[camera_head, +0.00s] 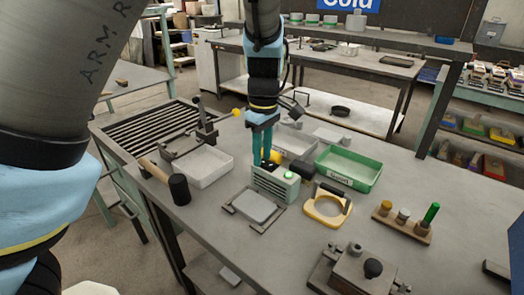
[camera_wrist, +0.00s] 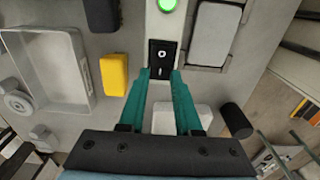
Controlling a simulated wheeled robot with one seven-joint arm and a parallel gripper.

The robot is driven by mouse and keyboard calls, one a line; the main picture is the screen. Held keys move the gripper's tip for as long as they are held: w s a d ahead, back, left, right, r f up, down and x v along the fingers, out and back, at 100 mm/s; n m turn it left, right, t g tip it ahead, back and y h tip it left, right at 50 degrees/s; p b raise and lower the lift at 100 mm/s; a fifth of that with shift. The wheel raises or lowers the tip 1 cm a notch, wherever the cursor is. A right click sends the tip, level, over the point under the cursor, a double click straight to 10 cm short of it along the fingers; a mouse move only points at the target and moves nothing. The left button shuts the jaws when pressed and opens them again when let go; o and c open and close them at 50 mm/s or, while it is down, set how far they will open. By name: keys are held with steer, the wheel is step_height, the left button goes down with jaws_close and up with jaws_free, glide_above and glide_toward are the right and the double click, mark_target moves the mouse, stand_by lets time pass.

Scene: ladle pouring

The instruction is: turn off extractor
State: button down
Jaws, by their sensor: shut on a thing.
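The extractor (camera_head: 272,185) is a small pale-green box with a slatted side, standing on the workbench. A round green light (camera_wrist: 167,4) glows on its top, and it also shows in the head view (camera_head: 289,175). A black switch (camera_wrist: 163,57) with a white mark sits on a narrow panel of the extractor. My gripper (camera_wrist: 161,73) points down with its teal fingers on either side of the lower end of this switch panel, shut on the extractor there.
A flat grey plate (camera_head: 253,206) lies in front of the box.

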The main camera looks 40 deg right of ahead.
mark_target(272, 165)
steer(key=shift+s+r+t+p, duration=0.3)
steer(key=shift+t+p, duration=0.3)
steer(key=shift+p, duration=0.65)
steer(key=shift+f+t+y+p, duration=0.15)
steer(key=shift+t+y+p, duration=0.35)
steer(key=shift+p, duration=0.55)
steer(key=c, duration=0.6)
jaws_free()
steer(key=shift+s+d, duration=0.1)
steer(key=a+b+v, duration=0.1)
steer(key=b+v, duration=0.1)
steer(key=v, duration=0.8)
steer(key=shift+s+d+r, duration=0.2)
steer(key=shift+d+r, duration=0.15)
steer(key=shift+w, duration=0.1)
